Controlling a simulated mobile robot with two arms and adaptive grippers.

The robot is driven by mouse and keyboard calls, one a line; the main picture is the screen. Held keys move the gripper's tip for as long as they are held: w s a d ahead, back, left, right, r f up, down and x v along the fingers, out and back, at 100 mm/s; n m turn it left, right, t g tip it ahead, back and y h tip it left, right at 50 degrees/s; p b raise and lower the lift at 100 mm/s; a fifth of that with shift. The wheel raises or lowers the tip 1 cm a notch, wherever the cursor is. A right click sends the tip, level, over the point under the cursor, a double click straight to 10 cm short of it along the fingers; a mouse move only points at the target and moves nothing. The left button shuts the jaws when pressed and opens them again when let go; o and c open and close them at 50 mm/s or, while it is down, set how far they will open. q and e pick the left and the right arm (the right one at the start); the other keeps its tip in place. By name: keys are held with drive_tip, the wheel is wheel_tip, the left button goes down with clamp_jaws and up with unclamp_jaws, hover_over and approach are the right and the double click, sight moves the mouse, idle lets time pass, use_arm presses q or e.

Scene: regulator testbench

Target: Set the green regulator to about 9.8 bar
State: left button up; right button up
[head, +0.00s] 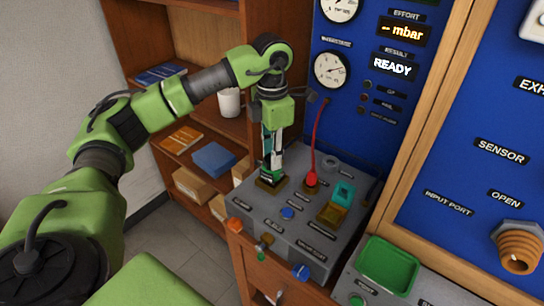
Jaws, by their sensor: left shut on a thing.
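My left gripper (271,172) points straight down at the back left of the grey bench box (262,208). It is shut on a part that looks like the green regulator's knob, mostly hidden between the fingers. A brown-gold square base (271,185) shows just below the fingertips. The lower round gauge (331,70) on the blue panel has a white face and a dark needle; its figures are too small to read. My right gripper is not in view.
A red hose (315,140) rises from the box right of my gripper. A teal block (343,193) and a yellow fitting (333,214) stand further right. A green tray (388,264) lies at lower right. A display (394,67) reads READY.

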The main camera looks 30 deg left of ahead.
use_arm(q)
drive_tip(key=shift+n+b, duration=0.45)
drive_tip(key=shift+n, duration=1.85)
drive_tip(key=o, duration=1.1)
drive_tip(key=shift+r, duration=0.1)
wheel_tip(320, 180, up, 12)
drive_tip(key=shift+f, duration=0.1)
